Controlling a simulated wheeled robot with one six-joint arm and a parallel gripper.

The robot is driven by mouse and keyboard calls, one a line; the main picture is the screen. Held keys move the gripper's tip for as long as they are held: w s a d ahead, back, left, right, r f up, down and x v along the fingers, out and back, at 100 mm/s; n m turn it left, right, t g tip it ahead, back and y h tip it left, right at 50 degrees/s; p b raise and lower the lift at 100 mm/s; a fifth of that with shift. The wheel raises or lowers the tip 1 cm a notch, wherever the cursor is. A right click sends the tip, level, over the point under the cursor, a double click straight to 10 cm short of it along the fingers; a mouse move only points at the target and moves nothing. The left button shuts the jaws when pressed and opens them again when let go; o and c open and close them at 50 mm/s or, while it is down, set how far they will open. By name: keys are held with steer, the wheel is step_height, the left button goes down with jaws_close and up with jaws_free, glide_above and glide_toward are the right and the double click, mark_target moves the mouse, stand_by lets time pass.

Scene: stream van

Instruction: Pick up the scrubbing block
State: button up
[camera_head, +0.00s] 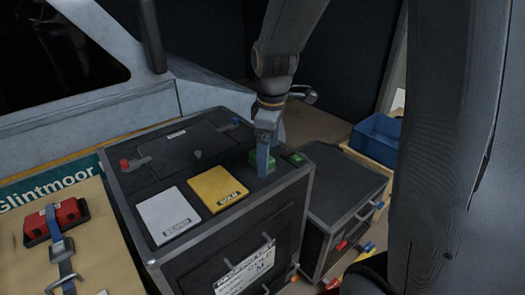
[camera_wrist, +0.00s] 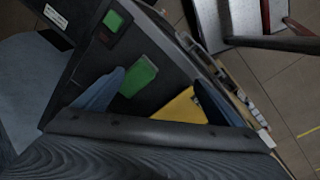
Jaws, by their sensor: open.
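A green block (camera_head: 256,157), which I take to be the scrubbing block, lies on top of a black case (camera_head: 215,160). My gripper (camera_head: 265,165) points down at the block in the head view, and one blue finger hides part of it. In the wrist view the green block (camera_wrist: 138,76) shows between the open fingers of my gripper (camera_wrist: 159,78), nearer the left finger. The gripper is open and holds nothing. I cannot tell whether a finger touches the block.
A yellow card (camera_head: 217,188) and a white card (camera_head: 168,214) lie on the same case. A small green piece (camera_head: 297,159) sits at its right corner. A red item (camera_head: 56,221) with a blue strap is at left. A blue bin (camera_head: 376,138) stands at right.

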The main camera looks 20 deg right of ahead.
steer(key=w+n, duration=0.4)
steer(key=n, duration=0.1)
steer(key=w+r+n+g, duration=0.1)
steer(key=w+n, duration=0.1)
steer(key=shift+n, duration=0.4)
steer(key=shift+w+r+n, duration=0.1)
steer(key=shift+w+n, duration=0.45)
steer(key=shift+n, duration=0.35)
steer(key=shift+w, duration=0.1)
steer(key=shift+n, duration=0.3)
steer(key=f, duration=0.2)
steer(key=f+p, duration=0.1)
steer(key=f, duration=0.1)
steer(key=s+f+p, duration=0.1)
steer(key=f, duration=0.1)
steer(key=shift+f, duration=0.35)
steer(key=shift+w+f+p, duration=0.1)
steer(key=shift+f+p, duration=0.2)
steer(key=shift+f, duration=0.2)
steer(key=c, duration=1.2)
step_height(320, 180, up, 10)
steer(key=shift+r+b, duration=0.1)
steer(key=shift+b, duration=1.15)
steer(key=o, duration=0.5)
steer(key=c, duration=0.3)
